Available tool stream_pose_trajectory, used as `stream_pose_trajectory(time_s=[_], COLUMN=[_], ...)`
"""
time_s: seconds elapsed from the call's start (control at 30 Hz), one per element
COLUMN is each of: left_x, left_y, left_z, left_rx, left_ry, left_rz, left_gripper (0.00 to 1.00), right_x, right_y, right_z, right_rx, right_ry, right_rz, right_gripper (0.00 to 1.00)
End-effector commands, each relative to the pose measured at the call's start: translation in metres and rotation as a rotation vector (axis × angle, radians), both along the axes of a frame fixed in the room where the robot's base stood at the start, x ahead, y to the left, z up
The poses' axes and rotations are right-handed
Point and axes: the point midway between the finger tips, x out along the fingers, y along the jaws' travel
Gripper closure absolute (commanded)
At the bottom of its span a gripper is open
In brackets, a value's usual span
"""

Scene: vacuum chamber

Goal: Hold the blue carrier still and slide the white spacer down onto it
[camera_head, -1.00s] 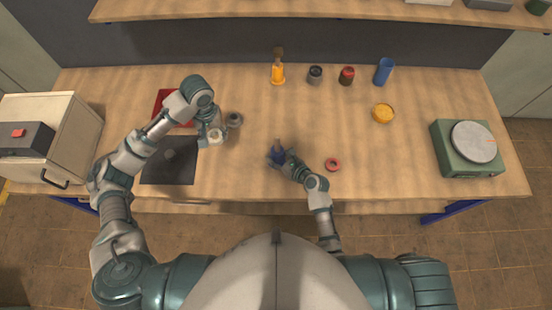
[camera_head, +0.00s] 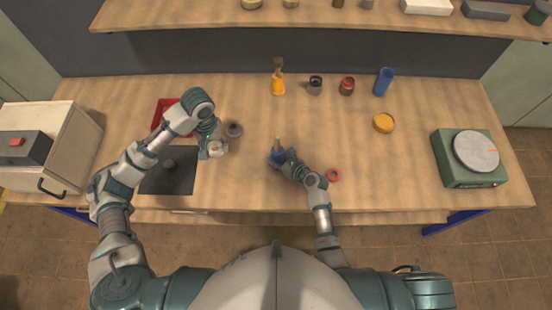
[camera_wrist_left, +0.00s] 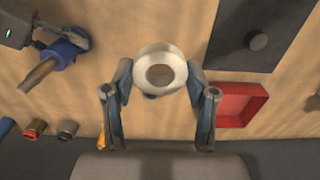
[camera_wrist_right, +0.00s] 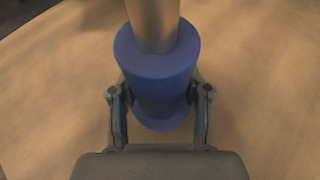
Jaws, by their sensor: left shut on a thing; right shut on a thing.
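The blue carrier (camera_wrist_right: 158,78), a blue cylinder with a metal rod rising from its top, stands on the bench. It shows in the head view (camera_head: 277,157) and upper left in the left wrist view (camera_wrist_left: 62,52). My right gripper (camera_wrist_right: 160,110) is shut on its body, one finger on each side. The white spacer (camera_wrist_left: 160,70) is a thick white ring with a round hole. My left gripper (camera_wrist_left: 160,82) is shut on it and holds it left of the carrier, near the dark mat in the head view (camera_head: 216,148). Spacer and carrier are apart.
A dark mat (camera_head: 167,177) with a knob and a red tray (camera_head: 163,115) lie at left. A red ring (camera_head: 333,174) lies right of the carrier. A green scale (camera_head: 468,158) stands far right.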

Motion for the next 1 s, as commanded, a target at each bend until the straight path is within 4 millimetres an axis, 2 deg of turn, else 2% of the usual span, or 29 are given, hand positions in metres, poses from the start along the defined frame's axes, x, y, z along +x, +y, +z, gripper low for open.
stream_pose_trajectory(time_s=[0.3,0.8,0.83,0.9,1.0], left_x=[-0.0001,0.0000,-0.0001,0.0000,0.0001], left_y=[0.0001,0.0001,0.0001,0.0001,0.0001], left_z=[0.0002,0.0010,0.0011,0.0010,0.0009], left_rx=[0.000,0.000,0.000,0.000,0.000], left_ry=[0.000,0.000,0.000,0.000,0.000], left_rz=[0.000,0.000,0.000,0.000,0.000], left_gripper=[0.70,0.70,0.70,0.70,0.70], right_x=[0.0016,0.0010,0.0010,0.0009,0.0008], right_y=[0.0004,0.0006,0.0006,0.0006,0.0005], right_z=[0.0020,-0.0066,-0.0066,-0.0068,-0.0073], right_rx=[0.002,0.002,0.002,0.002,0.002], right_ry=[-0.003,-0.003,-0.003,-0.003,-0.002], right_rz=[-0.001,-0.001,-0.001,-0.001,-0.001], right_gripper=[1.00,1.00,0.48,0.30,0.27])
